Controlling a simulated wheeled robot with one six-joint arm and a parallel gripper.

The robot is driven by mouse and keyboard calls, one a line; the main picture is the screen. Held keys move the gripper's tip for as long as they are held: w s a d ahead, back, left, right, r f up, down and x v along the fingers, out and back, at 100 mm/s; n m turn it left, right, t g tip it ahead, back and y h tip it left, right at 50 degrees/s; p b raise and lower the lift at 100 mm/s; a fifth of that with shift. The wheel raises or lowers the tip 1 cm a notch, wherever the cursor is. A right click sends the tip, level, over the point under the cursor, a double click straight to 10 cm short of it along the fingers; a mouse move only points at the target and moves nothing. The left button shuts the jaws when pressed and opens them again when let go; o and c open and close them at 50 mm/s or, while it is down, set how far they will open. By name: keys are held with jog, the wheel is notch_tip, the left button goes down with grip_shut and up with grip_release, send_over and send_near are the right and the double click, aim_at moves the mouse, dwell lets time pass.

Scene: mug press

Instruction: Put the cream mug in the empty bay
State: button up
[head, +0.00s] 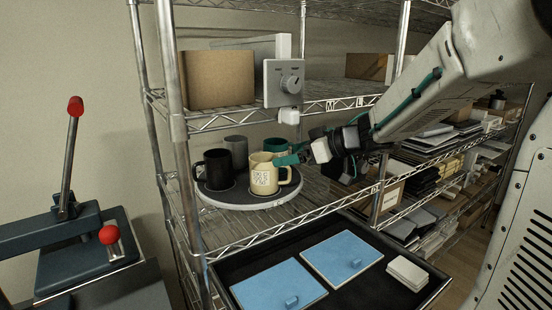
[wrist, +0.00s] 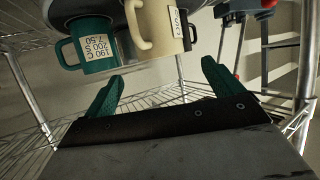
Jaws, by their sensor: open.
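The cream mug (head: 262,180) stands upright near the front of a round turntable (head: 236,200) on the wire shelf, printed text facing me and handle to the right. A black mug (head: 217,168), a grey mug (head: 236,150) and a teal mug (head: 275,146) share the turntable. My gripper (head: 290,160) is open, just right of the cream mug near its handle. In the wrist view, my gripper's teal fingers (wrist: 162,78) are spread with nothing between them. I cannot make out which bay is empty.
A press with red knobs (head: 108,235) stands at the left. A pulled-out dark drawer with blue panels (head: 341,258) lies below the turntable. A control box with a dial (head: 284,84) hangs above, beside a cardboard box (head: 219,79). Shelf posts (head: 179,150) stand close by.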

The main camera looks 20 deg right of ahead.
jog(key=shift+v, duration=1.7)
